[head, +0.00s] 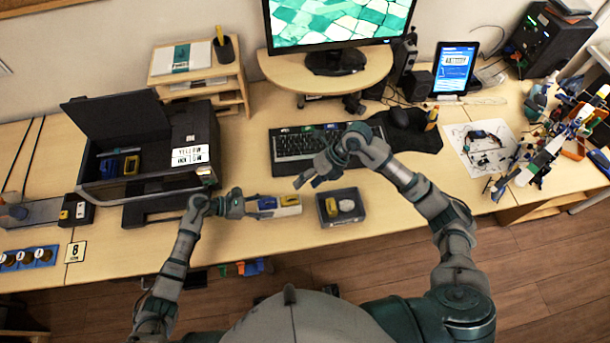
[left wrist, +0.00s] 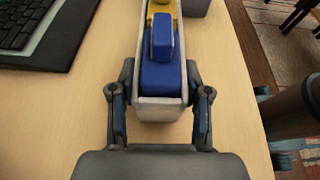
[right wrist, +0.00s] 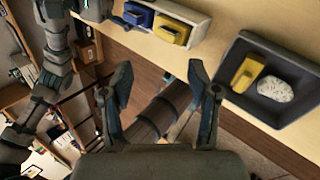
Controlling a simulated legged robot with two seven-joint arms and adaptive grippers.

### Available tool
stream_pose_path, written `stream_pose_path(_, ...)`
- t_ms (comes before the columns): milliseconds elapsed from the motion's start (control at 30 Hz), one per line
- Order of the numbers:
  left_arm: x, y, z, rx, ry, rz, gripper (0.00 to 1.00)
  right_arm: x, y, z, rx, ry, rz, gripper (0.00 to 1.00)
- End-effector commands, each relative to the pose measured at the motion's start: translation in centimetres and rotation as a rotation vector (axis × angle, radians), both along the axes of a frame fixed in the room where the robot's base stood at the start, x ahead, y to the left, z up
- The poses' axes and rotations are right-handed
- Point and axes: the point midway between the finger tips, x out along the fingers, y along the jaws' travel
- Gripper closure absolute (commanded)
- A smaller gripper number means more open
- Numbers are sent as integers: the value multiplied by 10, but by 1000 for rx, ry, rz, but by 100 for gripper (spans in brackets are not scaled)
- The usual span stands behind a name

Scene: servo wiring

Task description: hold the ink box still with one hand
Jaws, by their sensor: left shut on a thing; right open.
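The ink box (head: 290,211) is a small white open box on the table's front part, holding a blue cartridge (left wrist: 162,70) and a yellow cartridge (right wrist: 172,30). My left gripper (head: 249,205) is shut on the box's left end. In the left wrist view, its two fingers (left wrist: 160,100) press on both sides of the box, at the blue end. My right gripper (head: 305,182) is open and empty, above the table near the keyboard's front edge. In the right wrist view, its fingers (right wrist: 160,78) are spread and apart from the box.
A dark tray (right wrist: 240,48) with a yellow cartridge and a pale stone-like lump stands right of the box. The keyboard (head: 290,146) lies behind. The table's front edge is close to the box.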

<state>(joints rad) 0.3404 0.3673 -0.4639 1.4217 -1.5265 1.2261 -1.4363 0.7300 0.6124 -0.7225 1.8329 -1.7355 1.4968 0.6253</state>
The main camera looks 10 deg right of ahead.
Motion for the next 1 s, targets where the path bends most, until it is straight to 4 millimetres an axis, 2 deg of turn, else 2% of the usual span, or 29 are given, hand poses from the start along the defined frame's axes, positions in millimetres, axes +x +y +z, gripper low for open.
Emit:
stream_pose_path(200,-1,0,-1,0,1,-1,89,2,6,15,-83,-385,565,40)
stream_pose_path(300,-1,0,-1,1,1,-1,89,2,7,20,-113,-515,790,40)
stream_pose_path(433,-1,0,-1,1,1,-1,89,3,7,25,-142,-627,1004,40)
stream_pose_path(667,-1,0,-1,1,1,-1,89,3,9,23,-159,-699,1153,40)
stream_pose_path(767,-1,0,-1,1,1,-1,89,2,14,12,-156,-698,1157,40)
stream_pose_path(1000,-1,0,-1,1,1,-1,89,2,32,-32,-154,-697,1153,40)
